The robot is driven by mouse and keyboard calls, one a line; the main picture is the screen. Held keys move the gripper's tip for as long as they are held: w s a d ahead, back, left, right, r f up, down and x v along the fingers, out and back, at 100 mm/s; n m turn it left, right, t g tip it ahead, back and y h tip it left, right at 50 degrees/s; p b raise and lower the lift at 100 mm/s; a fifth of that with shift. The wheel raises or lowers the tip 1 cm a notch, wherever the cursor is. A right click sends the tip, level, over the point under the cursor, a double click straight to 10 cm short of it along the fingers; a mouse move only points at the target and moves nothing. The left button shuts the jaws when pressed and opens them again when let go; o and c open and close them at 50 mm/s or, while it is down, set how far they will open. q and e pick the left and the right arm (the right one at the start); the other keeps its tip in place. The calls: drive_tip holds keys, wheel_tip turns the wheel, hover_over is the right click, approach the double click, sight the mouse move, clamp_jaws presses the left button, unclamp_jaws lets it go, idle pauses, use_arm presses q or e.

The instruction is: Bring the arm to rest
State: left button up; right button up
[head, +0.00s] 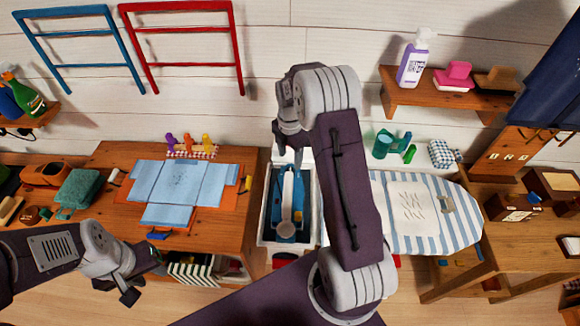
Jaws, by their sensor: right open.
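My right arm reaches up through the middle of the head view and bends over at the top. Its gripper (289,156) points down above the white-rimmed bin (266,236), with its fingers apart and nothing seen between them. My left gripper (128,288) is at the lower left, in front of the wooden cabinet's front edge. Its fingers are small and dark, so I cannot tell whether they are open or shut, and I see nothing held in it.
A light blue folded garment (180,181) lies on the wooden cabinet top (118,225). A striped ironing board (458,222) stands right of my right arm. A wall shelf (440,98) holds a spray bottle (413,62). Blue (75,14) and red (183,6) racks hang on the wall.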

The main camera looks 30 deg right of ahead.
wheel_tip(320, 180, up, 2)
drive_tip(key=shift+r, duration=0.25)
drive_tip(key=s+a+r, duration=0.5)
drive_tip(key=a+r, duration=0.1)
drive_tip(key=a, duration=0.1)
drive_tip(key=s+a+f+m, duration=0.1)
drive_tip(key=s+f+m, duration=0.1)
drive_tip(key=s+m, duration=0.4)
drive_tip(key=s+a+f+m+t, duration=0.1)
drive_tip(key=s+m, duration=0.6)
drive_tip(key=m, duration=0.8)
wheel_tip(320, 180, down, 2)
drive_tip(key=shift+s+a+f, duration=0.2)
drive_tip(key=shift+s+a, duration=0.1)
drive_tip(key=shift+a, duration=0.5)
